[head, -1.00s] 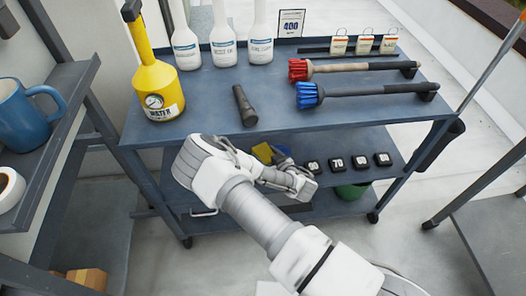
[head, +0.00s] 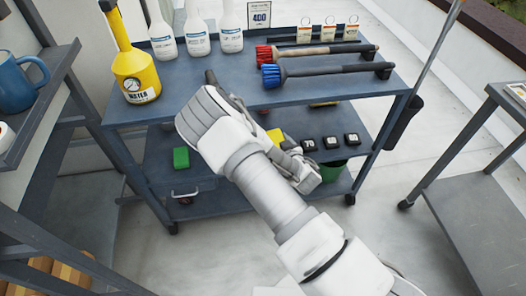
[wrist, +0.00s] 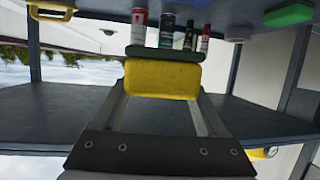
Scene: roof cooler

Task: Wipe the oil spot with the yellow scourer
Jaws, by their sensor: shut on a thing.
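The yellow scourer (wrist: 163,80), a yellow block with a dark green face, is clamped between the two fingers of my gripper (wrist: 163,95) in the wrist view. In the head view a yellow patch of the scourer (head: 275,135) shows beside my wrist, below the front edge of the cart's upper shelf. My arm hides most of my gripper there. I see no oil spot in either view; part of both shelves is hidden behind my arm.
The blue-grey cart (head: 215,98) carries bottles, a yellow water can (head: 135,75), a red brush (head: 268,54) and a blue brush (head: 272,76) on top. A green block (head: 181,158) and several black blocks (head: 330,142) sit on its lower shelf. A side table (head: 470,185) stands right.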

